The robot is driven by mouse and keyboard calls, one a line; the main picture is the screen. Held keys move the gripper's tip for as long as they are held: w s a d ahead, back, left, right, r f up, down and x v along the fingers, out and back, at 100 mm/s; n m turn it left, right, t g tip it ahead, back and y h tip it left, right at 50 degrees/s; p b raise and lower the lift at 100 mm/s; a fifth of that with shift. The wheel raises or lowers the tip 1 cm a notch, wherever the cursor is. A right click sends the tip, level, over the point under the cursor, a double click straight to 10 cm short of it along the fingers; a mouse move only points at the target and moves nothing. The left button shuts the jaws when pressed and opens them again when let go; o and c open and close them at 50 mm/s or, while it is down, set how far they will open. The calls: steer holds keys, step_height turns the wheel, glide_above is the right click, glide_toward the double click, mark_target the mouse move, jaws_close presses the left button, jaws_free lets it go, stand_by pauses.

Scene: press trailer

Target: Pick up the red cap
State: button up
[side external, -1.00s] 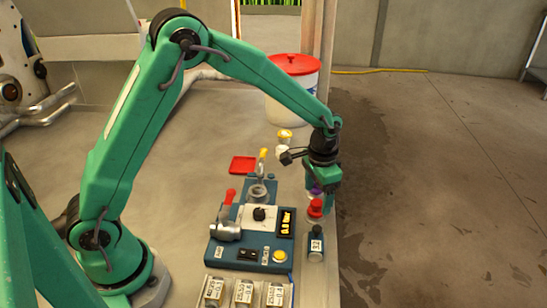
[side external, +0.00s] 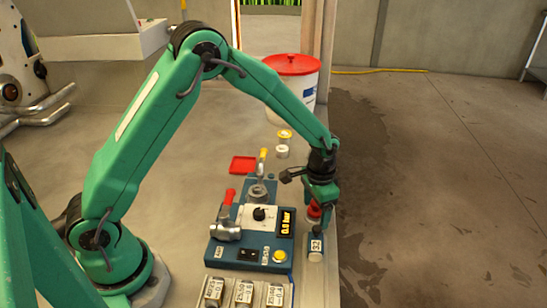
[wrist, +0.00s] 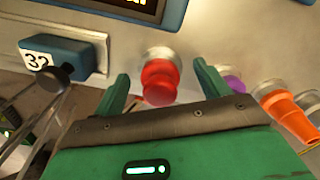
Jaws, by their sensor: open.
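The red cap (wrist: 160,82) shows in the middle of the wrist view, on a pale round base on the grey surface. My gripper (wrist: 160,86) is open, with one green finger to each side of the cap. In the side view the cap (side external: 314,211) is partly hidden by my gripper (side external: 318,205), which points down at it. I cannot tell whether the fingers touch the cap.
The blue panel (side external: 228,252) with a lever and display is to the left. A purple piece (wrist: 232,83) and an orange piece (wrist: 290,118) stand to the right in the wrist view.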

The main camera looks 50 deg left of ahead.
steer(key=c, duration=1.2)
steer(key=shift+r, duration=0.35)
steer(key=c, duration=0.4)
steer(key=shift+r, duration=0.35)
jaws_close()
steer(key=r, duration=0.3)
steer(key=shift+s+d+r, duration=0.1)
steer(key=shift+s+d, duration=0.1)
steer(key=shift+d, duration=0.1)
steer(key=s+d+r, duration=0.6)
steer(key=s+d, duration=0.1)
steer(key=d, duration=0.1)
steer(key=shift+s+r, duration=0.25)
steer(key=shift+a, duration=0.1)
